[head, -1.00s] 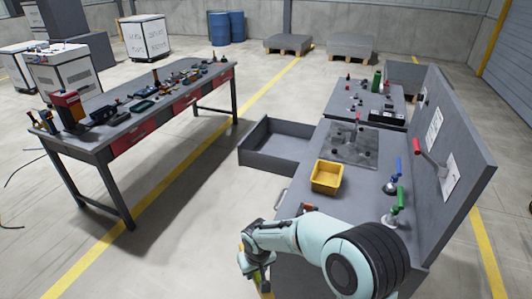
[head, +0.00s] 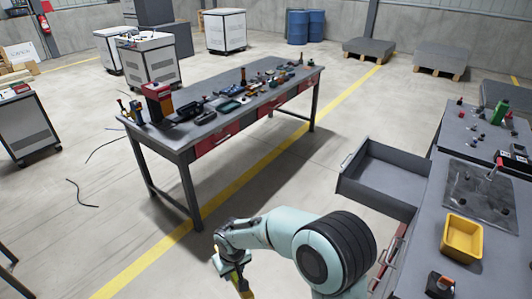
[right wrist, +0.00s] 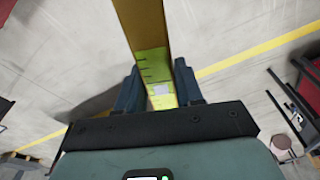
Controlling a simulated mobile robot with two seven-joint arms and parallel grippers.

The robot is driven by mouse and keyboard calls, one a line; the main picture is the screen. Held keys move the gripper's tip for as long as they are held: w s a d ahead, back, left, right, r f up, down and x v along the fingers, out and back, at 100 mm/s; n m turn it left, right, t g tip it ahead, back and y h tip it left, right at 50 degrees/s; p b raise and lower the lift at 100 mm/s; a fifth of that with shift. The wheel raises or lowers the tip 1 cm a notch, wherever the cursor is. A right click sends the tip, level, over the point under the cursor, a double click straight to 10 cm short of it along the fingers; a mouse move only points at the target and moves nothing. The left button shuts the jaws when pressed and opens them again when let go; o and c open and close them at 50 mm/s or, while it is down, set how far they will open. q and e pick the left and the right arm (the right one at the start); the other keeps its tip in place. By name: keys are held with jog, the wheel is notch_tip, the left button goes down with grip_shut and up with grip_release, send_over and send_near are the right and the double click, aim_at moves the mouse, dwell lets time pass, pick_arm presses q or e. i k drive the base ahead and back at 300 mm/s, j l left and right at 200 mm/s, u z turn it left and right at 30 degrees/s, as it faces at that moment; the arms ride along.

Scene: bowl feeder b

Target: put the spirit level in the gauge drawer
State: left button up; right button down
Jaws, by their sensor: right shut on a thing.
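My right gripper (head: 236,277) is shut on a long yellow bar, the spirit level (right wrist: 158,62). In the right wrist view the level stands out between the two dark fingers (right wrist: 158,92), with a greenish part and a small pale window near the grip. In the head view only a short yellow piece of the level (head: 246,292) shows at the bottom edge, held over the floor. A grey drawer (head: 347,187) stands pulled out from the grey bench on the right, and its visible inside is empty. I see no label on it. My left gripper is out of view.
The grey bench carries a yellow bin (head: 462,238) and a dark plate (head: 478,190). A long table (head: 262,100) with several tools stands on the left. Open floor lies between table and bench. Cables (head: 85,195) lie on the floor at left.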

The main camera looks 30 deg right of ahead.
aim_at(395, 193)
jog(key=i+z, duration=0.45)
jog(key=i+j+z, duration=0.2)
jog(key=i+z, duration=0.2)
jog(key=i, duration=0.25)
jog(key=i+l+z, duration=0.1)
jog(key=i+z, duration=1.35)
jog(key=i+j+z, duration=0.1)
jog(key=i+z, duration=0.3)
jog(key=i, duration=0.2)
jog(key=i+j+z, duration=0.35)
jog(key=i, duration=0.15)
